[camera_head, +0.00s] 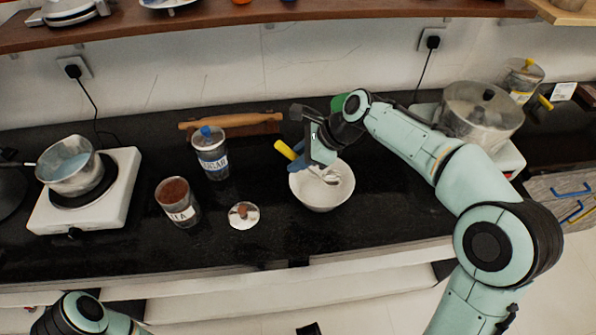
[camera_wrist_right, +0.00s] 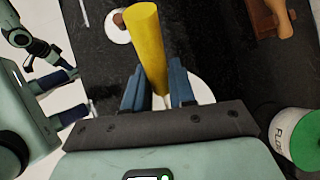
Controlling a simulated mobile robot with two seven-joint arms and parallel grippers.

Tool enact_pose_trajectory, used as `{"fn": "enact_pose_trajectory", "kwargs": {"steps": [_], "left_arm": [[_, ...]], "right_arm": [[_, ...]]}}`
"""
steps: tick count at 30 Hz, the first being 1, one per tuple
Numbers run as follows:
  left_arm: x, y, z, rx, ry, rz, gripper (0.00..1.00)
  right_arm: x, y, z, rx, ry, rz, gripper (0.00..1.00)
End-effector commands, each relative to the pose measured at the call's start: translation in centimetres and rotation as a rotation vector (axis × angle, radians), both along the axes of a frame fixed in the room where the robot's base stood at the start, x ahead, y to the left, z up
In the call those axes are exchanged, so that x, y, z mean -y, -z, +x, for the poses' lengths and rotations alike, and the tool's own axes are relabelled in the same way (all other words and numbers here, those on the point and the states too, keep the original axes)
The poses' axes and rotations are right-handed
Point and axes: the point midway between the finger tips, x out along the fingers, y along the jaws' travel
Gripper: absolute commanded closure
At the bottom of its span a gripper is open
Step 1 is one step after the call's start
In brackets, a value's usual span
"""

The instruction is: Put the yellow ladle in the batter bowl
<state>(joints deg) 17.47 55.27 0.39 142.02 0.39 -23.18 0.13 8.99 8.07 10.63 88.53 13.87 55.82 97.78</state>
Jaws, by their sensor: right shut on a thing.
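The yellow ladle has a yellow handle (camera_head: 287,150) and a silvery head (camera_head: 329,176). My right gripper (camera_head: 308,160) is shut on the ladle and holds it at the white batter bowl (camera_head: 322,203). The ladle's head shows within the bowl's rim; I cannot tell whether it touches the bowl. In the right wrist view, the yellow handle (camera_wrist_right: 147,45) stands out between the dark fingers (camera_wrist_right: 158,90). Part of the white bowl (camera_wrist_right: 202,90) shows behind them. I see some of my left arm at the lower left of the head view, but not clearly its gripper.
Left of the bowl stand a metal lid (camera_head: 244,216), a brown-filled jar (camera_head: 177,203) and a blue-topped jar (camera_head: 211,155). A rolling pin (camera_head: 230,121) lies behind. A pan (camera_head: 70,165) and a large pot (camera_head: 481,115) flank the counter. A green-lidded flour jar (camera_wrist_right: 300,140) is close to the gripper.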

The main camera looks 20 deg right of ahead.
Motion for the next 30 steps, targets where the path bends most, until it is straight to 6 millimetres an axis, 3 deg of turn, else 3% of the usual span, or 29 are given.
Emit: {"fn": "enact_pose_trajectory", "kwargs": {"steps": [9,21,22,24,30], "left_arm": [[0.0,0.9,0.3,0.013,-0.003,0.002,0.57],[0.0,0.9,0.4,0.014,-0.003,0.001,0.57],[0.0,0.9,0.4,0.014,-0.003,0.001,0.57],[0.0,0.9,0.4,0.014,-0.003,0.001,0.57],[0.0,0.9,0.4,0.014,-0.003,0.001,0.57]], "right_arm": [[0.0,4.2,0.0,-0.003,0.001,0.000,1.00],[0.0,4.6,0.0,-0.002,0.000,0.001,1.00],[0.0,4.5,0.0,-0.001,0.000,0.001,0.66],[0.0,4.5,0.0,-0.001,0.000,0.001,0.50],[0.0,4.5,0.0,-0.002,0.000,0.000,0.50]]}}
